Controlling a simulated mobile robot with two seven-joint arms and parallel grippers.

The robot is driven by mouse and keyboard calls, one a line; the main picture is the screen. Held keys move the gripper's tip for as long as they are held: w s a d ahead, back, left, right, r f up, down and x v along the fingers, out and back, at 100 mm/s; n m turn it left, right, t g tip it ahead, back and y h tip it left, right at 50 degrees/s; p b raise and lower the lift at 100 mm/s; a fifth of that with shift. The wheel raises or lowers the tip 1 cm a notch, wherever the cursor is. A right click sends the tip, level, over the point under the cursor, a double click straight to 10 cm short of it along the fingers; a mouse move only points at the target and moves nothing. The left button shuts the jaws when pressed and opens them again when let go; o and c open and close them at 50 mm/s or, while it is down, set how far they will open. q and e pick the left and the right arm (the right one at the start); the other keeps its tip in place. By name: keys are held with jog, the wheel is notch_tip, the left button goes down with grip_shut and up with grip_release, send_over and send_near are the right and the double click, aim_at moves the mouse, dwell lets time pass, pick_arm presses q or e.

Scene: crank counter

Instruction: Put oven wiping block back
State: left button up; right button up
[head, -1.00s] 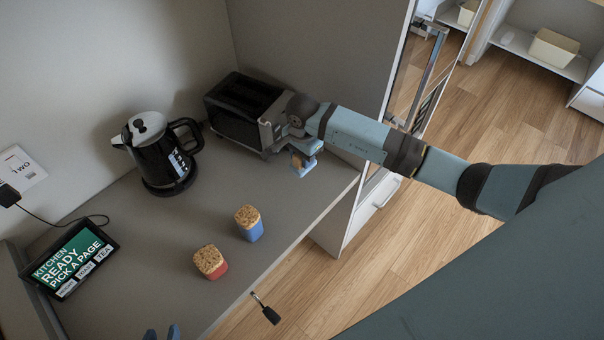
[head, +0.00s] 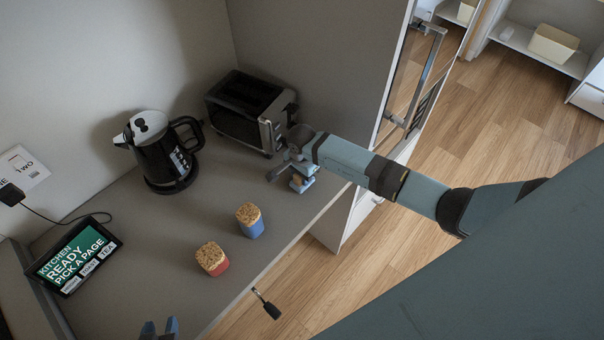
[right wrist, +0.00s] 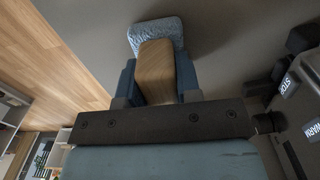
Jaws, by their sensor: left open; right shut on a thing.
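The wiping block (right wrist: 155,72) has a wooden grip and a fuzzy light-blue pad (right wrist: 156,32). In the right wrist view my right gripper (right wrist: 155,85) is shut on the wooden grip, with the pad beyond the fingertips. Whether the pad touches the counter is unclear. My left gripper (head: 159,328) shows only as blue fingertips at the bottom edge; it is open.
A black kettle (head: 160,155) stands left of the oven. A blue jar (head: 250,221) and a red jar (head: 212,260), both cork-topped, stand near the front edge. A tablet (head: 75,256) is at left. A crank handle (head: 266,304) sticks out past the counter (head: 150,235) edge.

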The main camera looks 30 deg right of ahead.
pick_arm(q)
jog(key=shift+s+f, duration=0.1)
pick_arm(e)
jog(key=o, duration=0.7)
jog(key=shift+c, duration=0.2)
jog(key=shift+o, duration=0.9)
pick_arm(q)
jog(key=shift+s+f, duration=0.1)
jog(key=shift+s, duration=0.05)
